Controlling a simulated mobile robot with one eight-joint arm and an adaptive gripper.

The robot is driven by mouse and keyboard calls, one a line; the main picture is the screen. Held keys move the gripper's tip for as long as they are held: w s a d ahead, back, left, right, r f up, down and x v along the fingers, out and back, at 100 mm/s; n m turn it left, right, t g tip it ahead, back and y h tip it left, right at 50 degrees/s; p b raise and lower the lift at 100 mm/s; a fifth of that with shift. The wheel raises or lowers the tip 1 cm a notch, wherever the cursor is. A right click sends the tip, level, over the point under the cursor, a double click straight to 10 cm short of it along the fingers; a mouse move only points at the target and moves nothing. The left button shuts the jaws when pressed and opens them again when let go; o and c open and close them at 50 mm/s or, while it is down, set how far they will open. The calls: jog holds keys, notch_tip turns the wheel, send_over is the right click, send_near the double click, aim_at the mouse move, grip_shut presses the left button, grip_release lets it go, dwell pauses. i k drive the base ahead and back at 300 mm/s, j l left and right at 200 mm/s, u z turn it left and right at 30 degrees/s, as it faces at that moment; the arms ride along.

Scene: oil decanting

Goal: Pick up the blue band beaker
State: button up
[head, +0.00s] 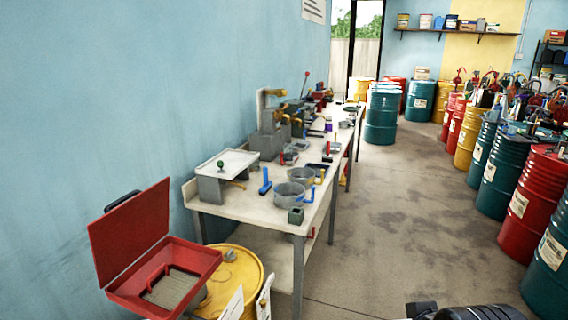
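The nearest grey round vessel (289,196) stands upright on the workbench, near its front end. A blue handle (309,194) shows at its right side. This is the vessel here that best fits the blue band beaker, but I cannot make out a band on it. A second grey vessel (301,176) with a yellow handle stands just behind it. A separate blue upright piece (265,182) stands to their left. My gripper's fingers do not show. Only dark parts, probably of my arm, show at the bottom edge, right of centre and well apart from the bench.
The workbench (245,206) runs along the left wall, crowded farther back. An open red case (132,240) and a yellow drum (236,271) are at the near left. The floor (405,215) is clear; drums line the right.

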aim_at(289, 149)
jog(key=i+l+u, duration=0.45)
jog(key=i+l, duration=1.9)
jog(key=i+l+u, duration=0.15)
jog(key=i+l, duration=1.05)
jog(key=l, duration=0.15)
jog(key=i+u, duration=0.05)
